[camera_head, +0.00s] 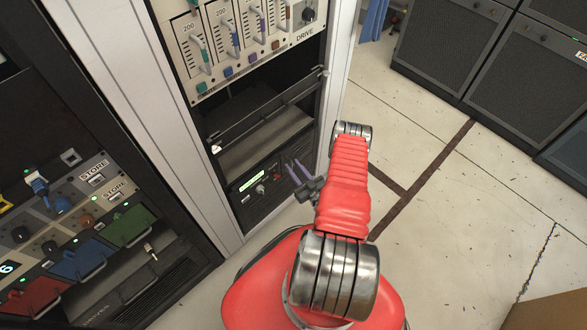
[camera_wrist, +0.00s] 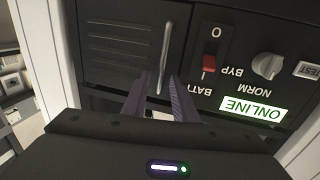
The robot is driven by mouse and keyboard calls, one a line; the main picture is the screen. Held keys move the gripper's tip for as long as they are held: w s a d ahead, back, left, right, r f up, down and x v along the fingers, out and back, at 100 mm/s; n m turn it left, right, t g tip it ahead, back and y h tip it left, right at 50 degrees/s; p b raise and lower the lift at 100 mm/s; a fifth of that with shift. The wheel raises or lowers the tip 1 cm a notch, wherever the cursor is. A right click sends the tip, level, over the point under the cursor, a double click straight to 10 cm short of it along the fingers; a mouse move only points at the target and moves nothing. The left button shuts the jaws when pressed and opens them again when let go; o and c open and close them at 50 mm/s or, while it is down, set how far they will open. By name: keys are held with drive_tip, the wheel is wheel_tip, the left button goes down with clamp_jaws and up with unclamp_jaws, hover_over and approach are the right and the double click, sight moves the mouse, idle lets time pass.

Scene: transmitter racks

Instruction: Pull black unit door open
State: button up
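The black unit (camera_head: 262,192) sits low in the rack, with a lit green display and a knob on its front. In the wrist view it appears upside down. Its ribbed door panel (camera_wrist: 112,42) is at the left, and a slim metal handle (camera_wrist: 165,55) runs along the panel's edge. My gripper (camera_head: 291,163) is in front of the unit's right part. In the wrist view my gripper (camera_wrist: 160,75) is open, with one purple finger on each side of the handle's end. I cannot tell whether either finger touches it. The door panel looks flush with the front.
Beside the handle are a red switch (camera_wrist: 209,63), a knob (camera_wrist: 267,66) and the ONLINE display (camera_wrist: 253,108). An open rack bay with a rail (camera_head: 268,110) lies above the unit. Another rack (camera_head: 75,215) stands left. Dark cabinets (camera_head: 480,55) stand back right, with clear floor (camera_head: 470,200) between.

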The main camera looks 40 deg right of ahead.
drive_tip(key=shift+c, duration=0.5)
clamp_jaws()
idle(0.9)
idle(0.4)
